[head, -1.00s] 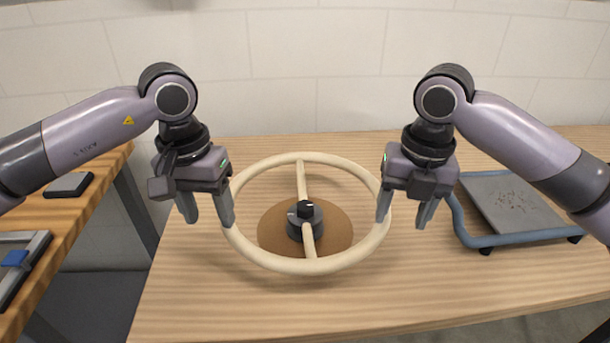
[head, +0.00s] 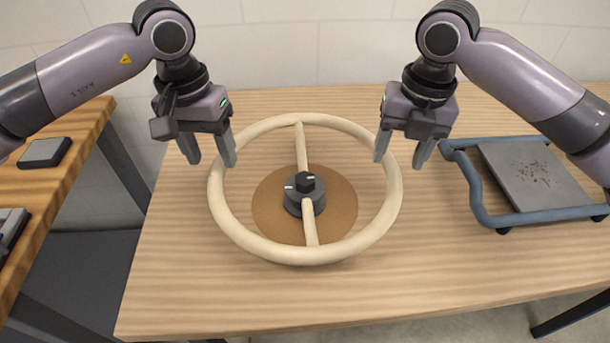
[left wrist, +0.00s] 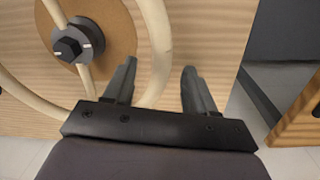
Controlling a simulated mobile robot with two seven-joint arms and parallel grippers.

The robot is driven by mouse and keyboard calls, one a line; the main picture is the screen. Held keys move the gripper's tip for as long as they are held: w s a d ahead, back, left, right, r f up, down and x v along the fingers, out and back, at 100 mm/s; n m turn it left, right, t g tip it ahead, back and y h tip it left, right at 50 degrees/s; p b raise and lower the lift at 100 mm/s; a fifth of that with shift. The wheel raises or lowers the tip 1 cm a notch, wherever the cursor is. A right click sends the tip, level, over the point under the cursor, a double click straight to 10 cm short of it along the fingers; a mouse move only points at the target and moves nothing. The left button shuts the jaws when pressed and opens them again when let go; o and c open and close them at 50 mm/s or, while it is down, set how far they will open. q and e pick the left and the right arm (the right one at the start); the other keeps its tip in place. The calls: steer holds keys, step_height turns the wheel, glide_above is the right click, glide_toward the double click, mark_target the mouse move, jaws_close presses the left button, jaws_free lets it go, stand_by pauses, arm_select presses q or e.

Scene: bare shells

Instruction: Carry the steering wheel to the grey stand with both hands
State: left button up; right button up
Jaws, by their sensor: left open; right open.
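The cream steering wheel (head: 306,257) has two spokes and a dark hub, and lies over a round brown mat (head: 345,210) on the wooden table. It also shows in the left wrist view (left wrist: 158,45). My left gripper (head: 211,160) is open at the wheel's left rim, pointing down. In the left wrist view the rim passes between its fingers (left wrist: 160,85), nearer the inner one. My right gripper (head: 401,160) is open at the right rim, its fingers over that part of the wheel. Neither gripper holds the rim. A grey plate in a blue frame (head: 535,178), perhaps the stand, lies at the right.
A second wooden table (head: 75,125) stands at the left with a dark grey flat block (head: 45,152) on it. A gap separates it from the main table (head: 180,290). The front of the main table is clear. A pale tiled wall is behind.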

mark_target(217, 168)
arm_select(q)
step_height(217, 168, down, 6)
steer(key=shift+d+r, duration=0.15)
arm_select(e)
step_height(217, 168, down, 6)
steer(key=shift+a+r, duration=0.15)
arm_select(q)
jaws_close()
arm_select(e)
steer(key=shift+w, duration=0.1)
jaws_close()
arm_select(q)
steer(key=shift+r, duration=0.15)
arm_select(e)
steer(key=shift+w+r, duration=0.1)
steer(key=shift+r, duration=0.05)
stand_by(0.5)
